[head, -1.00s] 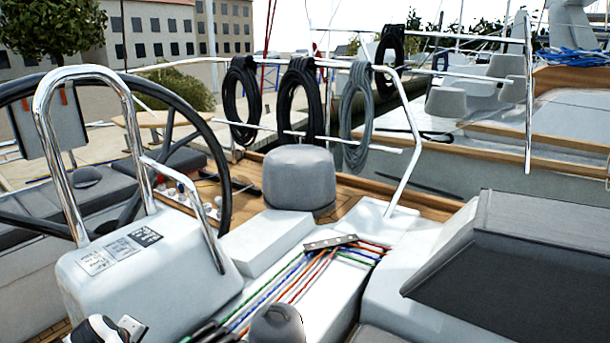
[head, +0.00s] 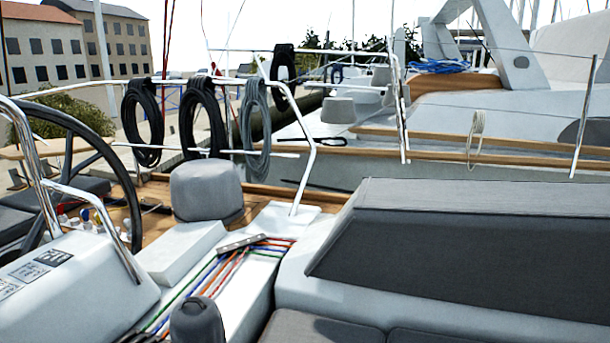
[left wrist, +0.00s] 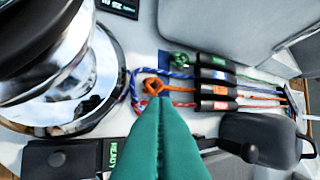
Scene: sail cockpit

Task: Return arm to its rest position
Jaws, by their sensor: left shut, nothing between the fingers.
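My left gripper (left wrist: 157,105) comes in from the bottom of the left wrist view. Its two teal fingers are pressed together with nothing between them. The tips are just below the looped end of an orange rope (left wrist: 152,86); whether they touch it I cannot tell. A row of rope clutches (left wrist: 215,75) with coloured labels is to the upper right of the tips. A chrome winch (left wrist: 75,75) stands at the left. Neither gripper shows in the head view.
The head view shows a steering wheel (head: 134,205), a covered grey drum (head: 205,190), coloured ropes (head: 222,272) and a dark sloping panel (head: 450,240). Coiled ropes (head: 203,120) hang on the rail. A black lever housing (left wrist: 260,140) is right of my left gripper.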

